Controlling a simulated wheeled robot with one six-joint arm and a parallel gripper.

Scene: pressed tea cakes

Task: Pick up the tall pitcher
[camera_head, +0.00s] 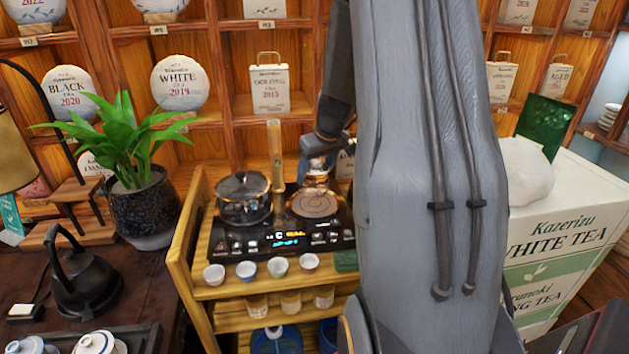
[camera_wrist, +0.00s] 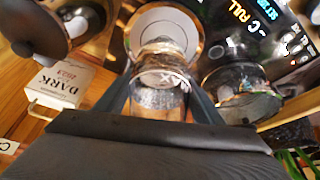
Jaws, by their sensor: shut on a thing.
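The tall pitcher is a clear glass vessel with MAX marked on its side. In the wrist view the pitcher (camera_wrist: 162,72) stands between my two fingers, which press on its sides. In the head view the pitcher (camera_head: 317,180) shows small over the back of the right burner plate (camera_head: 314,205). My gripper (camera_head: 318,160) is shut on it from above and behind; its fingers also show in the wrist view (camera_wrist: 160,98). I cannot tell whether the pitcher's base touches the hob. Part of the pitcher is hidden by my gripper.
A lidded glass pot (camera_head: 243,200) sits on the left burner, close beside the pitcher. An upright wooden handle (camera_head: 276,160) rises between them. Several small cups (camera_head: 247,270) line the cart's front edge. Shelves (camera_head: 230,121) stand close behind. A dark lidded pot (camera_wrist: 50,30) is nearby.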

